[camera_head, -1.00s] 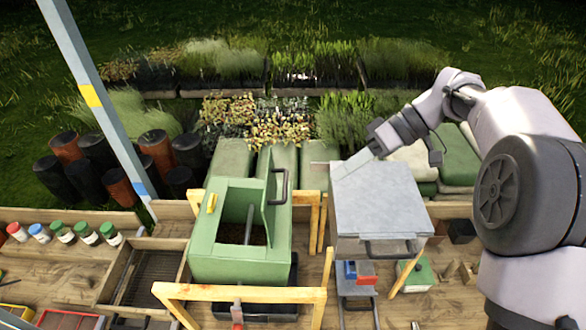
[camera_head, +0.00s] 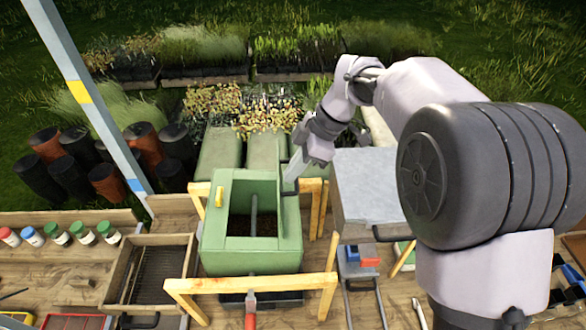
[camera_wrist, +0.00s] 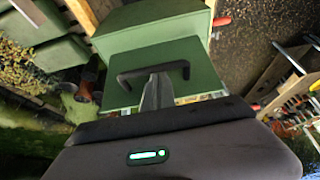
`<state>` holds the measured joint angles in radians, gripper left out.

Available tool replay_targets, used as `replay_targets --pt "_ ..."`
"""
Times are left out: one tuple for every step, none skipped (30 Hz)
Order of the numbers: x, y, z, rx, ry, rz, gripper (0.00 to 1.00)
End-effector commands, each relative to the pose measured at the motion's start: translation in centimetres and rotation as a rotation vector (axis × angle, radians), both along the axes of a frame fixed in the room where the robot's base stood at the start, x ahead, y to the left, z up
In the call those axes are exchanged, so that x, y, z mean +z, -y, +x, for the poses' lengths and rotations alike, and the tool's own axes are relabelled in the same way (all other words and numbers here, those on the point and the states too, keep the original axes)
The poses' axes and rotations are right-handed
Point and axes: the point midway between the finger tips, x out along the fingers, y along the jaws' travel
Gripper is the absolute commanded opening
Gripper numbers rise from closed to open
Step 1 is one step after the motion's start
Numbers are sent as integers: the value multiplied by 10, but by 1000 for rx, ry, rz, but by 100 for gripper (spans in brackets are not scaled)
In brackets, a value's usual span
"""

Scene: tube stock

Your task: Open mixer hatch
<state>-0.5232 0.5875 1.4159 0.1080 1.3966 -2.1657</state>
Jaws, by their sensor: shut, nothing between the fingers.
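The mixer (camera_head: 250,255) is a green box on the bench in the head view. Its top opening is uncovered, and a grey shaft shows inside. The green hatch stands raised at the right side of the opening, seen nearly edge-on and partly hidden by my gripper. In the wrist view, the hatch panel (camera_wrist: 150,62) carries a black bar handle (camera_wrist: 180,67). My gripper (camera_head: 290,184) is shut and empty, pointing down beside the hatch. In the wrist view, my gripper (camera_wrist: 157,80) overlaps the handle; I cannot tell whether they touch.
A grey-topped box (camera_head: 368,185) stands right of the mixer, partly behind my arm. Wooden frames (camera_head: 250,285) surround the mixer's front and right. A wooden tray (camera_head: 150,275) and several coloured-lid jars (camera_head: 55,232) are at left. A slanted metal post (camera_head: 80,92) rises at upper left.

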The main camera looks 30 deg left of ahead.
Motion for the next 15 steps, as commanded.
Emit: replay_targets --pt "0 0 0 0 -1 0 0" --pt "0 0 0 0 -1 0 0" --pt "0 0 0 0 -1 0 0" --pt "0 0 0 1 0 0 0" --pt "0 0 0 1 0 0 0" --pt "-1 0 0 0 -3 3 0" --pt "-2 2 1 0 -8 12 0" --pt "-5 5 3 -3 -18 27 0" --pt "-9 11 7 -5 -38 62 0" --pt "-12 17 10 -7 -52 89 0" --pt "-13 21 12 -6 -57 102 0" --pt "-15 27 15 -3 -57 102 0" --pt "-16 32 18 -2 -56 101 0" --pt "-18 37 20 -3 -57 101 0" --pt "-21 42 23 -1 -56 100 0"
